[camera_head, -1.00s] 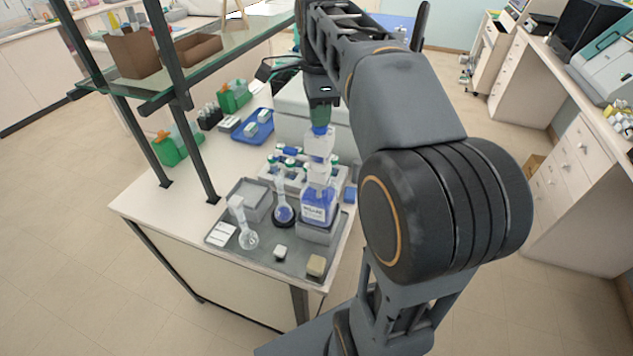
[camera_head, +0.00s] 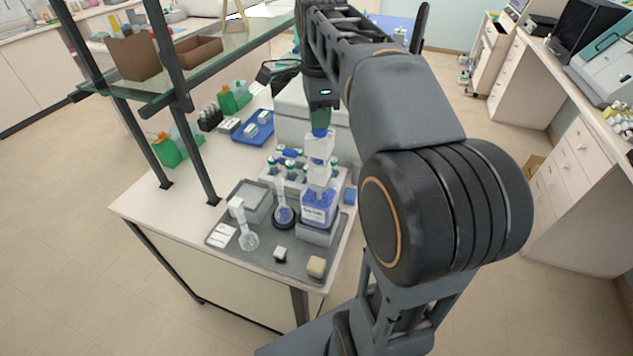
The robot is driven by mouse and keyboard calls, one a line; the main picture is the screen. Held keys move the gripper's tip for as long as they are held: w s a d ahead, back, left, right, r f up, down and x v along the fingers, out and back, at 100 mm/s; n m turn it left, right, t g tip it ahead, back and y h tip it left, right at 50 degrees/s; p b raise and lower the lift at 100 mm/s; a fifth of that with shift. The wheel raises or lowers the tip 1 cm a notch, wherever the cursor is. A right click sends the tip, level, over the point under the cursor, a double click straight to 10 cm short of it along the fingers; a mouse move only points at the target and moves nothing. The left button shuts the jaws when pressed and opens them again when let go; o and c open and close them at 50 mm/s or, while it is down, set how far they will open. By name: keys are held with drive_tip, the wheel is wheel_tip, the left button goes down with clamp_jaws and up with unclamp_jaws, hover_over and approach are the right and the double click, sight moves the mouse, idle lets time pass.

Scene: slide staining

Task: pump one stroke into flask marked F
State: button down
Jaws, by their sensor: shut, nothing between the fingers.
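A bottle of blue liquid (camera_head: 318,211) with a white label and a pale pump top (camera_head: 319,146) stands on a grey block. My gripper (camera_head: 320,132) is shut and empty, pointing down at the pump top. It looks to be touching or just above it; I cannot tell which. Left of the bottle, a long-necked flask (camera_head: 284,214) stands upright on a dark ring with blue at its bottom. A second, clear flask (camera_head: 249,241) stands at the front left. The letters on the flasks are too small to read.
A grey tray (camera_head: 262,256) bears the flasks, a pale box (camera_head: 250,201), a white card (camera_head: 222,235) and two small blocks. A rack of green-capped bottles (camera_head: 290,172) stands behind. A glass shelf (camera_head: 190,85) on dark posts rises at the left.

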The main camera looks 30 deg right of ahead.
drive_tip(key=shift+r+p, duration=2.2)
drive_tip(key=shift+r, duration=0.25)
wheel_tip(320, 180, up, 5)
drive_tip(key=p, duration=0.3)
drive_tip(key=shift+p, duration=0.4)
drive_tip(key=s+a+f+n+t+b, duration=0.2)
drive_tip(key=s+a+f+n, duration=0.2)
drive_tip(key=f+n, duration=0.5)
drive_tip(key=s+a+f+n+t+b, duration=0.2)
drive_tip(key=s+a+f+n, duration=0.2)
drive_tip(key=f+n, duration=0.6)
drive_tip(key=shift+s+f+n+t, duration=0.3)
drive_tip(key=shift+s+n+t, duration=0.1)
drive_tip(key=shift+s+n, duration=0.8)
